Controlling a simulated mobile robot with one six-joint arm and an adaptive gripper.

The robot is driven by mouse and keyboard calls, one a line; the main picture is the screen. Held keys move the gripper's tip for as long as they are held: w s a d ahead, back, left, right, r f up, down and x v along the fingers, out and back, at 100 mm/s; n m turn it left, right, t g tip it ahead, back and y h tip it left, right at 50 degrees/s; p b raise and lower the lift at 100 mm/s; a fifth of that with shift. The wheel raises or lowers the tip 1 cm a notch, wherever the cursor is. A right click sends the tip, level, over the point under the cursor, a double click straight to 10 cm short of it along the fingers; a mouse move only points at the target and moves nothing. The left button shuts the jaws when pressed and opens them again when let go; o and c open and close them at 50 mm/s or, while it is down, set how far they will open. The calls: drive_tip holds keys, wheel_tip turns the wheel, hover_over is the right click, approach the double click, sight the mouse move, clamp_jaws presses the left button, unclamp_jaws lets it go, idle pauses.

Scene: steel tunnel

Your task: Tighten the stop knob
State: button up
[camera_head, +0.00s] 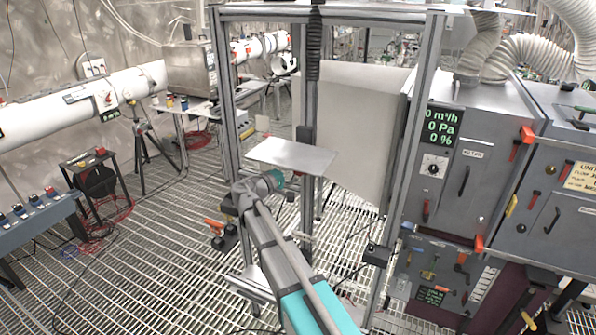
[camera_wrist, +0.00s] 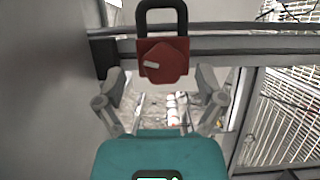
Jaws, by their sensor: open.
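A red angular knob with a pale mark (camera_wrist: 163,60) shows at the top centre of the wrist view. A black U-shaped loop (camera_wrist: 162,8) rises above it, and a grey metal rail runs behind. I take the red part to be the stop knob. My gripper (camera_wrist: 160,80) is open, with one finger to the lower left of the knob and one to the lower right. Nothing is held. In the head view my gripper (camera_head: 277,181) is beside the metal frame, and I cannot make out the knob there.
A thin grey plate (camera_head: 291,155) lies just above my gripper, and an upright frame post (camera_head: 222,95) stands behind my wrist. A grey cabinet with a display (camera_head: 455,165) stands to the right. The grating floor (camera_head: 135,260) at the left is partly clear.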

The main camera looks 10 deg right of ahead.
drive_tip(key=v, duration=1)
idle(0.4)
